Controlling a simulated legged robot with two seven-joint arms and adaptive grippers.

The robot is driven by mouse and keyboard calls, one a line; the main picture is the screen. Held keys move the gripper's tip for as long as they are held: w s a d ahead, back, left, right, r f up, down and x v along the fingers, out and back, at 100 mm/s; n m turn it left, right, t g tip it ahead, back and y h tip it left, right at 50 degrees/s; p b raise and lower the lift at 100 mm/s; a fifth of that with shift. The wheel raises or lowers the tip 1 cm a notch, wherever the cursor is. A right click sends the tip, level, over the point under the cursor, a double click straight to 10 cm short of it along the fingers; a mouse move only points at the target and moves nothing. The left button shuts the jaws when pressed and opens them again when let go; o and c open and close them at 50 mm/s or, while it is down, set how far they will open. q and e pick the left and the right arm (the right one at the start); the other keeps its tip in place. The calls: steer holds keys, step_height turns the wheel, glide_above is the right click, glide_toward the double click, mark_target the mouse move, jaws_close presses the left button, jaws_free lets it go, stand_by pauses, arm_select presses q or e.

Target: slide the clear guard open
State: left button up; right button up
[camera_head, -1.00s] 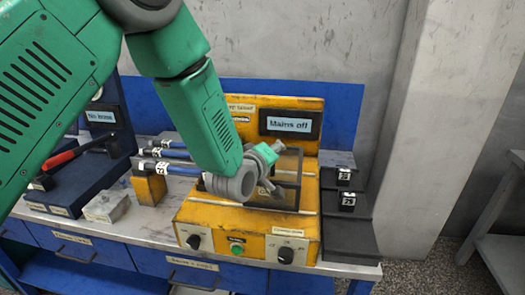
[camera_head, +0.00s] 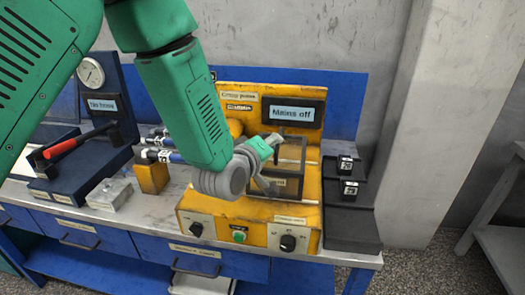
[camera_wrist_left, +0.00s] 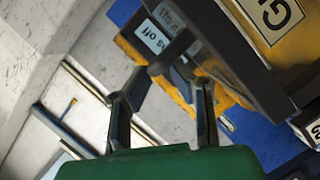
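The clear guard (camera_head: 291,157) is a see-through box with a dark frame, on top of the yellow test bench (camera_head: 255,208). My left gripper (camera_head: 268,164) is at the guard's left front side in the head view, partly covering it. In the left wrist view its two dark fingers (camera_wrist_left: 177,75) stand apart with a gap between them. A dark edge, seemingly the guard frame (camera_wrist_left: 243,62), passes close to the fingertips there; I cannot tell whether they touch. No held object shows. My right gripper is not in view.
A display (camera_head: 293,113) reading "Mains off" stands behind the guard. Knobs and a green button (camera_head: 239,237) are on the bench front. A black stand (camera_head: 350,225) with small blocks is right.

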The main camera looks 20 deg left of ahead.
arm_select(q)
steer(key=v, duration=0.7)
steer(key=shift+s, duration=0.25)
steer(key=shift+a, duration=0.1)
